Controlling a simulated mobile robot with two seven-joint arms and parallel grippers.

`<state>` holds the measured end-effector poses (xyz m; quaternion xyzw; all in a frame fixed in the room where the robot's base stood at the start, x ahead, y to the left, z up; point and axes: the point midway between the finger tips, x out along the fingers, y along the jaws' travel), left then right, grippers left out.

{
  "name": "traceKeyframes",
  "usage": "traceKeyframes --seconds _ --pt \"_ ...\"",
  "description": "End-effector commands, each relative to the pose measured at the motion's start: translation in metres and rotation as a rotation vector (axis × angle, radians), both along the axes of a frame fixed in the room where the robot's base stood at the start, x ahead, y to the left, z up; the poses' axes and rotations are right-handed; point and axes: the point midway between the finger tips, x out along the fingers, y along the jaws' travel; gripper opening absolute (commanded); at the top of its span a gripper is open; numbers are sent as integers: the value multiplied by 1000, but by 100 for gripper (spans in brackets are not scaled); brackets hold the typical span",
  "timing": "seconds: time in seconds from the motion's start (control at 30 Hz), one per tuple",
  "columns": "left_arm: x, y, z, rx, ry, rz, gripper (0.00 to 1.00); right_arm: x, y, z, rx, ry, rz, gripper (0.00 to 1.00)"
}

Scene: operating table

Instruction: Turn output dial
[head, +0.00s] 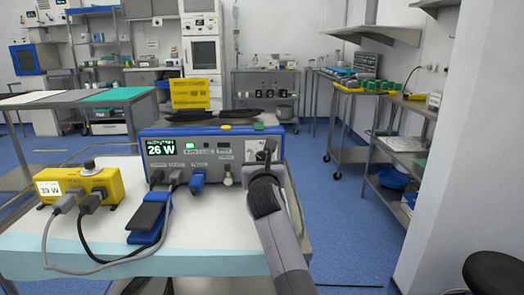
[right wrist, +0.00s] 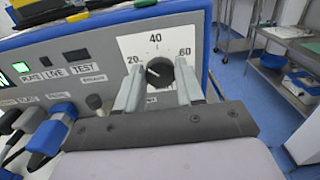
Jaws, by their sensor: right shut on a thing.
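The blue and grey generator unit (head: 215,150) stands on the draped table, and its lit display (head: 161,148) reads 26 W. The output dial (right wrist: 160,72) is a dark round knob on a white scale plate (right wrist: 134,46) marked 20, 40 and 60 at the right of the front panel. My right gripper (right wrist: 160,88) has its two fingers around the dial, one on each side, and is shut on it. In the head view my right gripper (head: 266,158) covers most of the dial. My left gripper is not in view.
A yellow box (head: 110,184) with a 39 W display and its own knob stands at the left. Plugs and cables run from both units, with a blue and black pedal (head: 148,216) in front. A black-handled item and a yellow case (head: 196,94) are on or behind the unit's top.

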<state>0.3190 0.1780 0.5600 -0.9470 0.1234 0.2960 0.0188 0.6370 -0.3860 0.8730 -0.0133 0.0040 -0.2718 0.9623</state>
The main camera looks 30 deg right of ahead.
Motion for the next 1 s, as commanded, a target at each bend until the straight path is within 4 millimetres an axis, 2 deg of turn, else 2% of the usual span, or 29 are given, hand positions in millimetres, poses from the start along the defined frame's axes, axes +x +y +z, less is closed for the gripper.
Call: traceKeyframes --seconds 0.03,0.3,0.7,0.73,0.8,1.0 --pt "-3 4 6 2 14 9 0 0 0 6 -30 20 -1 7" --pt "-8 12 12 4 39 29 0 0 0 3 -142 87 0 7" --pt "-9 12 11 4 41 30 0 0 0 0 -158 96 1 7" --pt "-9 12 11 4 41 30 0 0 1 0 -158 96 1 44" --pt "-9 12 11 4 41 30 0 0 1 0 -157 95 1 63" --pt "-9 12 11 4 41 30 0 0 1 0 -157 95 1 63"
